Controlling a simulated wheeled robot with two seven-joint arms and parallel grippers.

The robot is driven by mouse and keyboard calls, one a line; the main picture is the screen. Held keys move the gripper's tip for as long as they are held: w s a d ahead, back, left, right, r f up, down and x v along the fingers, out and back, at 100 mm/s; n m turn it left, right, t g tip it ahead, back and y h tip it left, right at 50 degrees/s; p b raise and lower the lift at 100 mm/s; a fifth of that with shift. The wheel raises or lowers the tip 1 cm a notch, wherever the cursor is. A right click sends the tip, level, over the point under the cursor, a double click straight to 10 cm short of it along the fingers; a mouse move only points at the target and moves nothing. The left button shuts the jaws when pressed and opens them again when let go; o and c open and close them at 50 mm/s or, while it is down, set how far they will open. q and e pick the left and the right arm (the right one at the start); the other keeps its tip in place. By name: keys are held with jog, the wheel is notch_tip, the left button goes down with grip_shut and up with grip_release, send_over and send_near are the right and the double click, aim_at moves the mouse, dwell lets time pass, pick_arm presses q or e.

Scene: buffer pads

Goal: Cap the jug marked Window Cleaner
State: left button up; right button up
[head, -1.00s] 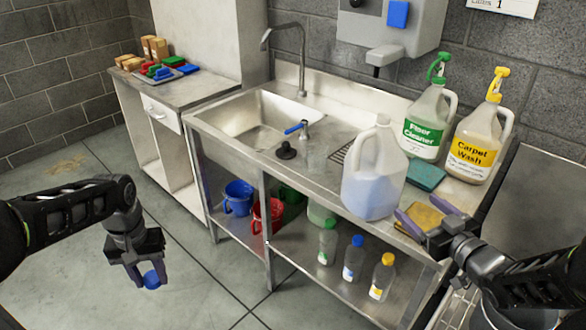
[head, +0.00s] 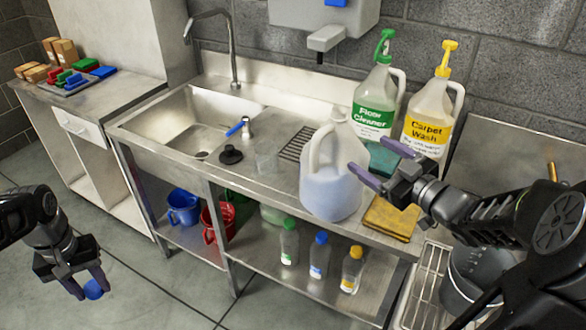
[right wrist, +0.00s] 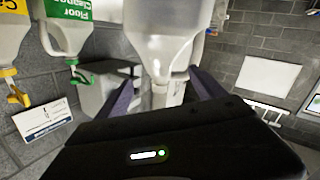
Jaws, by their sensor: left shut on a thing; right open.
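A translucent jug (head: 330,190) with pale blue liquid stands upright on the steel counter; no cap shows on it and no label shows on its visible side. In the right wrist view the jug (right wrist: 172,45) appears upside down, between and beyond the fingers. My right gripper (head: 381,163) is open at the jug's right side in the head view; whether a finger touches it I cannot tell. My left gripper (head: 88,285) is shut on a blue cap (head: 95,290), low over the floor at the left.
Floor Cleaner (head: 377,100) and Carpet Wash (head: 431,115) jugs with pumps stand behind. A sink (head: 190,125), plunger (head: 230,155) and beaker (head: 267,160) are to the left. Small bottles (head: 320,255) stand on the lower shelf.

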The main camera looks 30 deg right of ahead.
aim_at(351, 142)
pick_arm(q)
jog(key=shift+w, duration=0.15)
jog(key=shift+r+p, duration=0.6)
jog(key=shift+p, duration=0.05)
pick_arm(e)
jog(key=w, duration=0.7)
jog(key=shift+a+f, duration=0.3)
jog(key=shift+a, duration=0.1)
pick_arm(q)
jog(key=shift+r+p, duration=0.3)
pick_arm(e)
jog(key=shift+w+a, duration=0.1)
jog(key=shift+w, duration=0.4)
pick_arm(q)
jog(key=shift+r+p, duration=0.6)
pick_arm(e)
jog(key=w, duration=0.4)
jog(key=shift+w+a+f, duration=0.15)
jog(key=shift+a, duration=0.05)
jog(key=shift+c, duration=0.3)
